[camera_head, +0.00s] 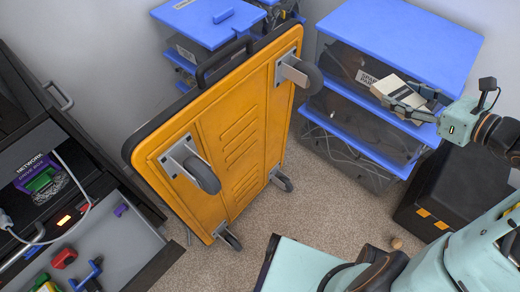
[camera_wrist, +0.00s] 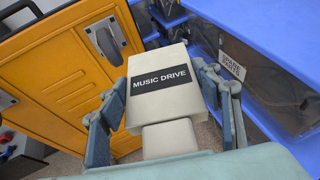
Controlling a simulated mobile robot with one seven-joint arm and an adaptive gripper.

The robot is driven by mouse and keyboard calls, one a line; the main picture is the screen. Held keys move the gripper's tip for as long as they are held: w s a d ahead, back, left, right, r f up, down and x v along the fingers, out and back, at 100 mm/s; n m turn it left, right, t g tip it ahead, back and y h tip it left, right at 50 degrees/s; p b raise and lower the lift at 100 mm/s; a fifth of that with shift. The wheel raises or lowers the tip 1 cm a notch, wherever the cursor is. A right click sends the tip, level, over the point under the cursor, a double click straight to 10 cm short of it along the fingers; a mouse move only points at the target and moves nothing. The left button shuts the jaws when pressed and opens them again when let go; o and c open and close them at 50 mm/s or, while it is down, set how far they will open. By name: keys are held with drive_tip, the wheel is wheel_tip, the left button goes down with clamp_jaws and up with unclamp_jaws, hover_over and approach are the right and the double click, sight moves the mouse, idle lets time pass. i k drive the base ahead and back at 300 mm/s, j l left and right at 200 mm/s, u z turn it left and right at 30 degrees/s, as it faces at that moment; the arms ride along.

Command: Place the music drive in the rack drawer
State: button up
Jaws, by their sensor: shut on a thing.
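The music drive (camera_wrist: 155,90) is a cream box with a black label reading "MUSIC DRIVE". My gripper (camera_wrist: 165,110) is shut on it, with a finger on either side. In the head view the drive (camera_head: 393,88) is held in the air at my gripper (camera_head: 408,97), in front of the blue-lidded bins. A rack (camera_head: 35,130) stands at the left edge. The gripper is far to the right of the drawer.
An orange wheeled cart (camera_head: 235,140) is tipped up on its side between the rack and my gripper. Clear bins with blue lids (camera_head: 400,40) stand at the back right. A black box (camera_head: 455,190) is on the carpet at the right. Carpet (camera_head: 205,265) shows between the rack and my base.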

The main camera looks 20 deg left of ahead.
sight(128, 250)
drive_tip(key=k+j, duration=0.15)
drive_tip(key=k, duration=0.25)
drive_tip(key=k+j, duration=0.2)
drive_tip(key=k, duration=0.25)
drive_tip(key=k+j, duration=0.15)
drive_tip(key=k, duration=0.25)
drive_tip(key=k+u, duration=0.1)
drive_tip(key=u, duration=1.95)
